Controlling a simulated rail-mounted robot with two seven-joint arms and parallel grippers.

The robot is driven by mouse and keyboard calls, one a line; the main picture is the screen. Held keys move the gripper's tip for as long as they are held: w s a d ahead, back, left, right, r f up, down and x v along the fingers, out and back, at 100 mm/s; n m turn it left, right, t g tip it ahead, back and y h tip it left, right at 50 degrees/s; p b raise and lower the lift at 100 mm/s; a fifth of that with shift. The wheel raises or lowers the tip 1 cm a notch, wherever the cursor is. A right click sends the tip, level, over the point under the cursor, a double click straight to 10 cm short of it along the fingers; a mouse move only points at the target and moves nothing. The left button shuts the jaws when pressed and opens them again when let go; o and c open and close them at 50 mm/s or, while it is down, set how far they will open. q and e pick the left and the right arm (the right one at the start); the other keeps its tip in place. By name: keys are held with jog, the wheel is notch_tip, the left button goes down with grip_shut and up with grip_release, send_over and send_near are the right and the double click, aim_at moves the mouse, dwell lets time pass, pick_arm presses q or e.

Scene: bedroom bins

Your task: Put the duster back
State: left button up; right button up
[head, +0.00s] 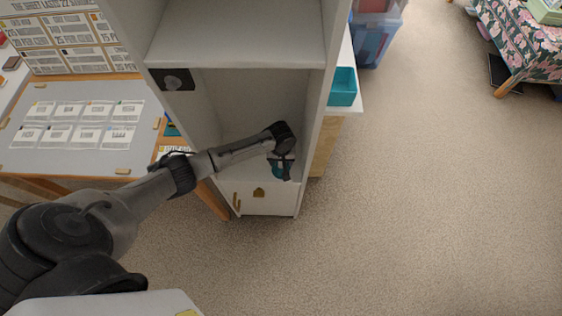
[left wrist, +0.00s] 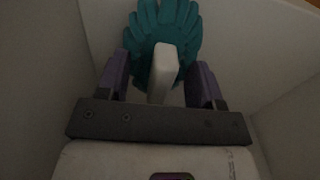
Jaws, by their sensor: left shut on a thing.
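The duster (left wrist: 165,62) has a teal fluffy head and a pale handle. In the left wrist view it lies between the two purple fingers of my left gripper (left wrist: 160,85). In the head view my left gripper (head: 281,166) is inside the lower compartment of the white shelf unit (head: 314,120), near its front. A bit of the duster's teal (head: 277,170) shows beside the fingers there; the arm and gripper hide most of it. My left gripper is shut on the duster. My right gripper is not in view.
The shelf unit has an upper shelf board (head: 237,45) and a small cupboard door (head: 262,197) at the bottom. A table with a grey board (head: 75,105) stands to the left. A teal bin (head: 343,87) sits to the right. Carpet to the right is clear.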

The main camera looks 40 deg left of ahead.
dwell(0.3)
pick_arm(q)
jog(key=o, duration=0.8)
jog(key=shift+o, duration=0.2)
jog(key=shift+r+p, duration=0.3)
notch_tip(320, 180, up, 10)
jog(key=p, duration=1.2)
jog(key=shift+w+r+p, duration=0.1)
jog(key=shift+r+p, duration=0.65)
jog(key=shift+p, duration=0.5)
